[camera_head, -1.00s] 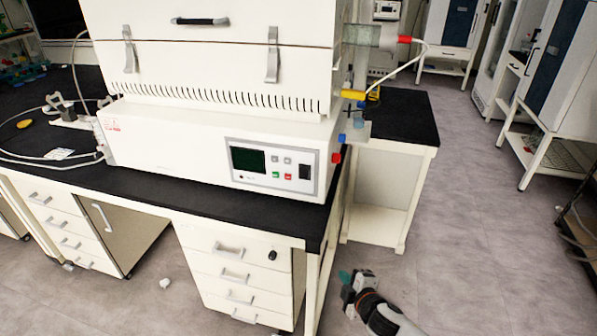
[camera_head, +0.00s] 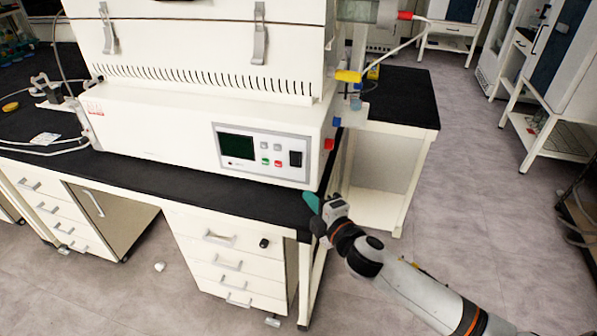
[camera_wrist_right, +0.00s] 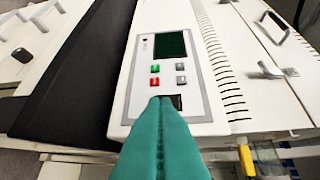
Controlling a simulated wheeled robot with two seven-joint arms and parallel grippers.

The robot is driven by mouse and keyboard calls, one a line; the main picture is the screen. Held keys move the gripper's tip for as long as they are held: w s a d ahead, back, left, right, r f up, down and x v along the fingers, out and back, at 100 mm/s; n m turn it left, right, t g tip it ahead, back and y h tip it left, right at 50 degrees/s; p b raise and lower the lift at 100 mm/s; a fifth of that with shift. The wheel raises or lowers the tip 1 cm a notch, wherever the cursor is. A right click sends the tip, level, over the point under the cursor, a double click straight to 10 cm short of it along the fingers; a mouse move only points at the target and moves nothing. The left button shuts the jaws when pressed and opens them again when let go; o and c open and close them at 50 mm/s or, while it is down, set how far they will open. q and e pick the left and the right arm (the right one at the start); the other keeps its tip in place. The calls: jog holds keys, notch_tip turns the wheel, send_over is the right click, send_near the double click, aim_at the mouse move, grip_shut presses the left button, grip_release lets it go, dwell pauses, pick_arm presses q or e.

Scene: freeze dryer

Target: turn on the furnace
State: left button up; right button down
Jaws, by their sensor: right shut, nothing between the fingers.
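The furnace (camera_head: 140,130) is a large white box on the black bench. Its front control panel (camera_head: 262,155) has a dark screen (camera_head: 238,146), small grey, green and red buttons, and a black rocker switch (camera_head: 296,159) at the right end. My right gripper (camera_head: 312,203) has teal fingers that are shut and empty. It is at the bench's front right corner, below and right of the panel. In the right wrist view the shut fingers (camera_wrist_right: 160,105) point at the panel, and their tips overlap part of the black switch (camera_wrist_right: 176,102). I cannot tell whether they touch it. My left gripper is not in view.
The black bench top (camera_head: 190,182) leaves a narrow strip before the furnace. Red and blue fittings (camera_head: 329,144) stick out at the furnace's right side. A lower side table (camera_head: 400,100) stands behind right. Open floor lies at the right.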

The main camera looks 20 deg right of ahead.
send_near(292, 165)
jog(key=w+a, duration=0.3)
jog(key=a, duration=0.1)
jog(key=w+d, duration=0.1)
jog(key=w+d+p, duration=0.1)
jog(key=w, duration=0.1)
jog(key=shift+d+f, duration=0.25)
jog(key=shift+d, duration=0.05)
jog(key=shift+w+d+f+b, duration=0.1)
jog(key=shift+f+b, duration=0.35)
jog(key=shift+b, duration=0.7)
jog(key=shift+r+p, duration=0.35)
jog(key=shift+p, duration=0.05)
